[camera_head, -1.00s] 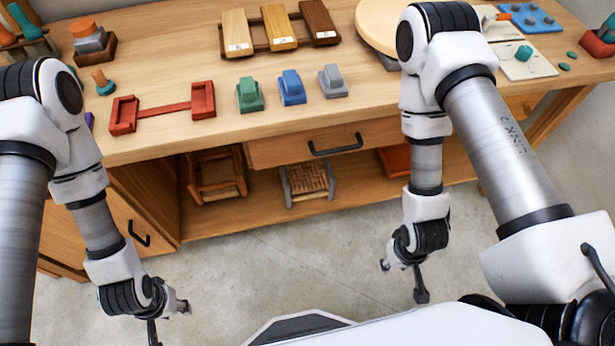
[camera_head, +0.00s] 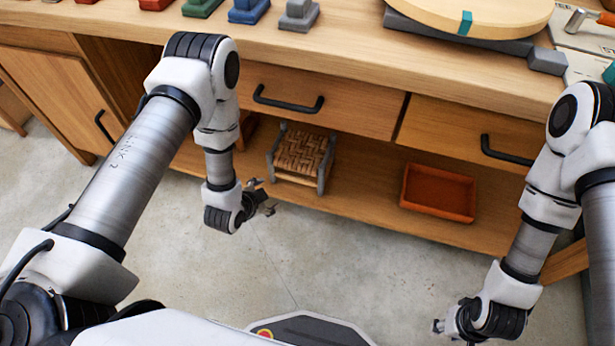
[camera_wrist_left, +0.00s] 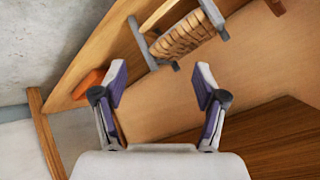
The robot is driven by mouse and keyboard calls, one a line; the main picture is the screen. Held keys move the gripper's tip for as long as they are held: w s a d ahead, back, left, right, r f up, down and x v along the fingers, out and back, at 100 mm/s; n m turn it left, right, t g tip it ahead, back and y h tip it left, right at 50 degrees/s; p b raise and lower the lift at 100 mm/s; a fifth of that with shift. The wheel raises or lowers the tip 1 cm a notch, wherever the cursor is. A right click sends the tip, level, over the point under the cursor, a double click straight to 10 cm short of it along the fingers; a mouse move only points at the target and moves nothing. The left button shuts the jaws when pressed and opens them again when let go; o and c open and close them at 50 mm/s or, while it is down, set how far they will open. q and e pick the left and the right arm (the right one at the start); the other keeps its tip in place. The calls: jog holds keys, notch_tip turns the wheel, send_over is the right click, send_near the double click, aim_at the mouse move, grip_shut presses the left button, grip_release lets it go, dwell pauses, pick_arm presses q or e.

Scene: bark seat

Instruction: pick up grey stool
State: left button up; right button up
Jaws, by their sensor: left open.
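The grey stool (camera_head: 300,158) has a grey frame and a tan woven seat, and it stands on the low shelf under the workbench. In the left wrist view the stool (camera_wrist_left: 182,37) is at the top, beyond the fingertips. My left gripper (camera_head: 264,197) is open and empty, just in front and to the left of the stool, apart from it. In the left wrist view my left gripper (camera_wrist_left: 161,80) shows its two fingers spread wide. My right gripper (camera_head: 440,327) is low at the right, away from the stool, and its fingers are hardly visible.
A red-orange tray (camera_head: 438,194) sits on the shelf right of the stool. Drawers with black handles (camera_head: 288,101) hang above the shelf. My left arm mostly hides the shelf's left part. The floor (camera_head: 330,265) in front is clear.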

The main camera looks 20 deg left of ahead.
aim_at(301, 159)
pick_arm(q)
jog(key=w+f+m+t+h+b, duration=0.1)
jog(key=w+f+m+t+b, duration=0.1)
jog(key=b, duration=0.4)
jog(key=w+d+f+m+t+h+b, duration=0.1)
jog(key=w+f+m+t+b, duration=0.2)
jog(key=w+f+m+b, duration=0.2)
jog(key=w+f+m+t+b, duration=0.3)
jog(key=w+f+b, duration=0.3)
jog(key=w, duration=0.1)
jog(key=shift+w+d+f+h+b, duration=0.15)
jog(key=shift+w+d+h+b, duration=0.15)
jog(key=shift+h+b, duration=0.1)
jog(key=shift+w+m+t+b, duration=0.25)
jog(key=shift+m+t+b, duration=0.05)
jog(key=shift+m, duration=0.3)
jog(key=b+x, duration=0.1)
jog(key=x, duration=0.1)
jog(key=b+x, duration=0.3)
jog(key=x, duration=0.2)
jog(key=shift+w+d+r+b, duration=0.1)
jog(key=shift+r+b, duration=0.2)
jog(key=shift+r, duration=0.1)
jog(key=shift+w+r, duration=0.1)
jog(key=shift+w, duration=0.15)
jog(key=shift+r, duration=0.15)
pick_arm(e)
notch_tip(301, 159, down, 27)
pick_arm(q)
grip_shut()
